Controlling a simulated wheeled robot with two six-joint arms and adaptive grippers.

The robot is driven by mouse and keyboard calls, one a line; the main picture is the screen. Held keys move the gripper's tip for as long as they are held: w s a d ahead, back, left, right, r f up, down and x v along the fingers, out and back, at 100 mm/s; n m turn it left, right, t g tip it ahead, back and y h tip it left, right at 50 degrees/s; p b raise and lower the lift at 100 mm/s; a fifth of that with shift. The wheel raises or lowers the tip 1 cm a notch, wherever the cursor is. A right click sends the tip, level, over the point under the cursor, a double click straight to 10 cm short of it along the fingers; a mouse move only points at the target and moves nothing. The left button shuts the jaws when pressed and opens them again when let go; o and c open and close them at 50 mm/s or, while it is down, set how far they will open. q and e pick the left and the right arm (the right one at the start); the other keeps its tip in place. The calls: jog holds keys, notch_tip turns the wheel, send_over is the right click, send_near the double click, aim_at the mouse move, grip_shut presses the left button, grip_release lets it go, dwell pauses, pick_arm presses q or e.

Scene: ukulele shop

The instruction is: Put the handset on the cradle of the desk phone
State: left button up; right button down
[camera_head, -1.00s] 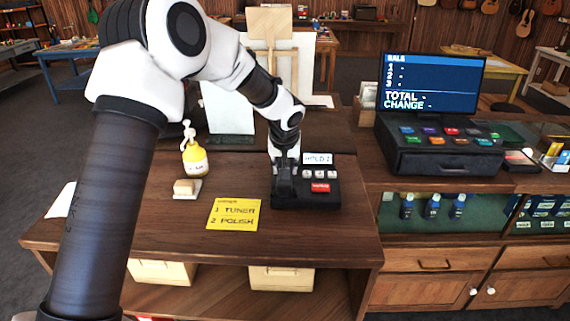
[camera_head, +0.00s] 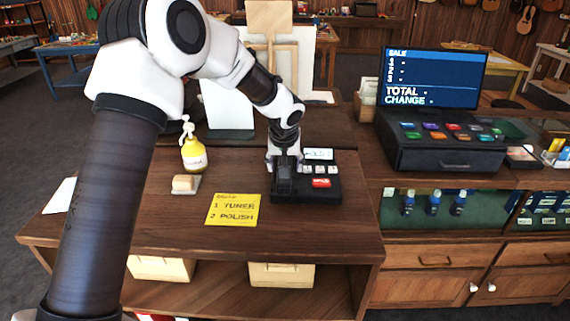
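The desk phone (camera_head: 330,194) is a black box on the wooden counter, with a small lit display, grey keys and a red button. My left gripper (camera_head: 284,172) points down over the left part of the phone, where the cradle is. A dark upright-looking shape, which seems to be the handset (camera_head: 284,185), lies under the gripper on that part. The gripper and arm hide most of the handset and cradle, so I cannot tell whether the fingers grip it or how fully it is seated. My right gripper is not in view.
A cash register (camera_head: 440,146) stands to the right. The counter's front strip is clear.

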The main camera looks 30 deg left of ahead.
pick_arm(q)
jog(key=v, duration=1.2)
jog(key=shift+r, duration=0.1)
